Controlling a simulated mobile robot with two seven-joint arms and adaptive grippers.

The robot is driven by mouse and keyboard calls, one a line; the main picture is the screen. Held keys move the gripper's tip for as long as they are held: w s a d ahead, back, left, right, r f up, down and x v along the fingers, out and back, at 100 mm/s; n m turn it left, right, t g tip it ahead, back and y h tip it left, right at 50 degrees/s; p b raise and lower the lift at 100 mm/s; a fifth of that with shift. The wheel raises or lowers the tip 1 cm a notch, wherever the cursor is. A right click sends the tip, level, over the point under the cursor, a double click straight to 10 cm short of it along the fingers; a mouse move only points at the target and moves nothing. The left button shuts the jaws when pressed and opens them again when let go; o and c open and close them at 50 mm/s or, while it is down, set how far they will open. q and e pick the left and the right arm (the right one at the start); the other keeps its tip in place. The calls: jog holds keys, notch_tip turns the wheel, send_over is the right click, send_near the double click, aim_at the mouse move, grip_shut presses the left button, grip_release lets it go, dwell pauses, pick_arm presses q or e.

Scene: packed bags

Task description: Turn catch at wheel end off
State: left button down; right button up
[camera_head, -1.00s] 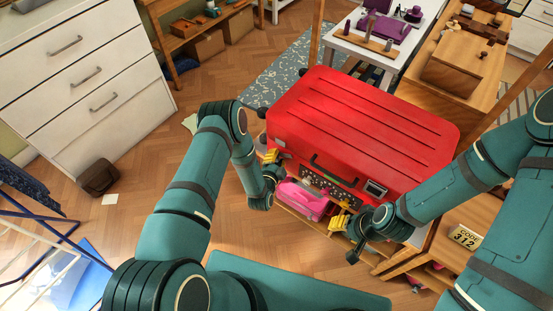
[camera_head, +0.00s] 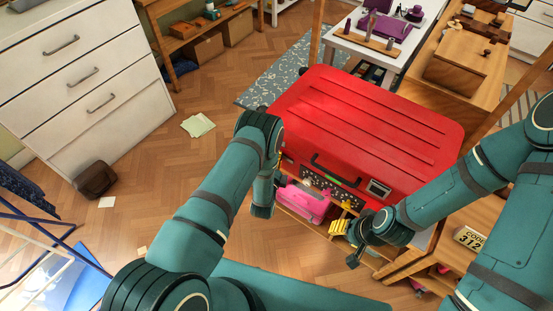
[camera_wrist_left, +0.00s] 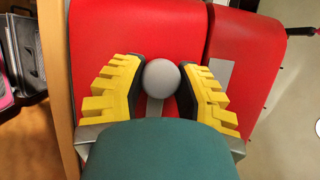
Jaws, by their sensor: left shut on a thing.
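The red suitcase (camera_head: 365,125) lies on a wooden stand, its handle and dials facing me. In the left wrist view its red shell (camera_wrist_left: 135,30) shows a seam and a grey round-headed catch (camera_wrist_left: 161,77). My left gripper (camera_wrist_left: 162,84) has its yellow fingers closed on either side of this catch. In the head view my left arm reaches the suitcase's left end and hides the catch and most of that gripper. My right gripper (camera_head: 342,222) hangs before the suitcase's front, near the small display; its finger gap is unclear.
A pink bag (camera_head: 303,203) sits below the suitcase's front. A wooden side table with a "CODE 312" sign (camera_head: 468,238) stands at right. A white drawer unit (camera_head: 75,75) stands at left. The floor between it and my left arm is mostly clear.

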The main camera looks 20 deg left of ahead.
dwell(0.3)
pick_arm(q)
jog(key=c, duration=0.6)
grip_release()
jog(key=s, duration=0.7)
jog(key=shift+s+d, duration=0.15)
jog(key=shift+s, duration=0.05)
